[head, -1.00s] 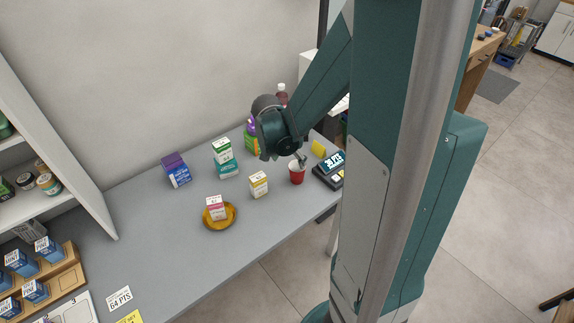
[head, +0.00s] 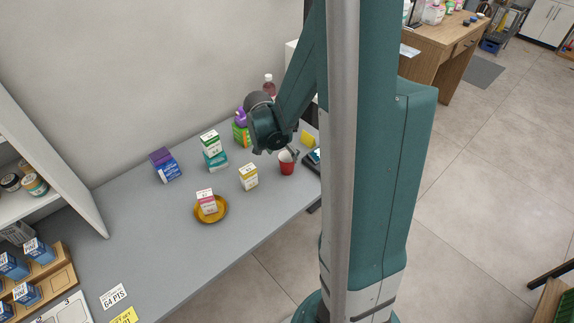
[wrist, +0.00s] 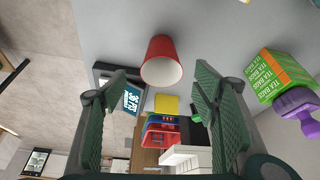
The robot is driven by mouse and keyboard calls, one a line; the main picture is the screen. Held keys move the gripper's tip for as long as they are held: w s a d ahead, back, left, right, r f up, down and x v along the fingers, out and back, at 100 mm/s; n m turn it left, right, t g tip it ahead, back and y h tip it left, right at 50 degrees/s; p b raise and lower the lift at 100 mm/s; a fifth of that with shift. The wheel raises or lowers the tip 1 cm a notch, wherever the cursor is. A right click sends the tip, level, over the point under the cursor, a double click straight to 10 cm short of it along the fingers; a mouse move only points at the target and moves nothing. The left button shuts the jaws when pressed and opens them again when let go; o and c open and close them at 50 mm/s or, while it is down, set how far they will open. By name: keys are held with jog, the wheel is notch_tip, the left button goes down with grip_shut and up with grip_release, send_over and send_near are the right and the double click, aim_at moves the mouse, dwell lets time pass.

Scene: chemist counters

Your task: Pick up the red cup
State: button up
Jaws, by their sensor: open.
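The red cup (head: 287,163) stands on the grey counter (head: 150,240) near its right end, white inside. My gripper (head: 294,152) is just above and beside the cup in the head view, partly hidden behind my own wrist. In the wrist view the cup (wrist: 161,62) is ahead of the open fingers of my gripper (wrist: 165,90), between their lines and beyond the tips. The gap between the fingers is empty. I cannot tell whether a finger touches the cup.
A card terminal (head: 313,160) and a yellow block (head: 307,139) are close to the cup. A yellow-and-white box (head: 248,177) stands to its left, and a pink-and-white box (head: 207,202) sits on an amber dish (head: 222,213). A green tea box (wrist: 280,75) is at the right in the wrist view.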

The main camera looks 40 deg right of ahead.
aim_at(287, 158)
jog(key=shift+d+f, duration=0.25)
jog(key=shift+f, duration=0.35)
jog(key=shift+b+x, duration=0.5)
jog(key=shift+x, duration=2.1)
jog(key=shift+w, duration=0.2)
jog(key=c, duration=0.8)
